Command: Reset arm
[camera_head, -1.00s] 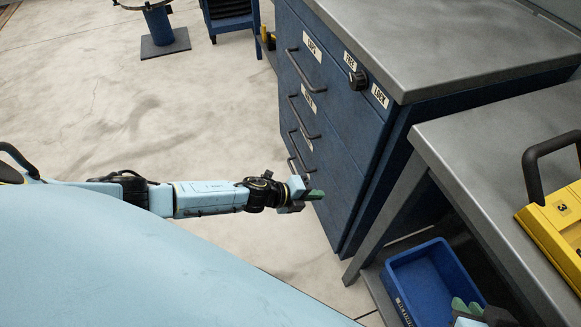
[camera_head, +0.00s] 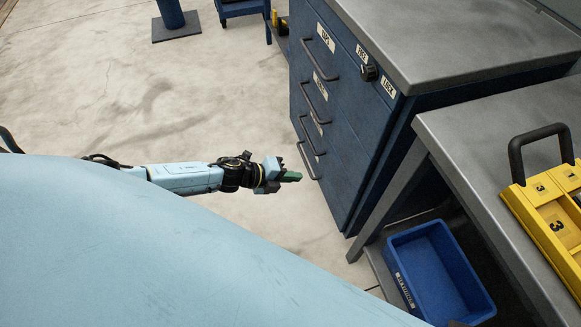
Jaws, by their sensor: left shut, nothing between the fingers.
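My left gripper (camera_head: 288,176), with green finger pads, is shut and empty. It is held out over the floor in front of the blue drawer cabinet (camera_head: 342,150), close to the lower drawer handles in the picture. I cannot tell if it touches the cabinet. My left arm (camera_head: 185,178) reaches in from the left, partly hidden behind my light blue body.
A blue bin (camera_head: 440,275) sits on the low shelf under the grey workbench (camera_head: 470,150). A yellow carrier (camera_head: 550,215) with a black handle is on the bench. Drawers appear closed; a black knob (camera_head: 369,73) sits by the labels. The pale floor (camera_head: 130,95) at left is clear.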

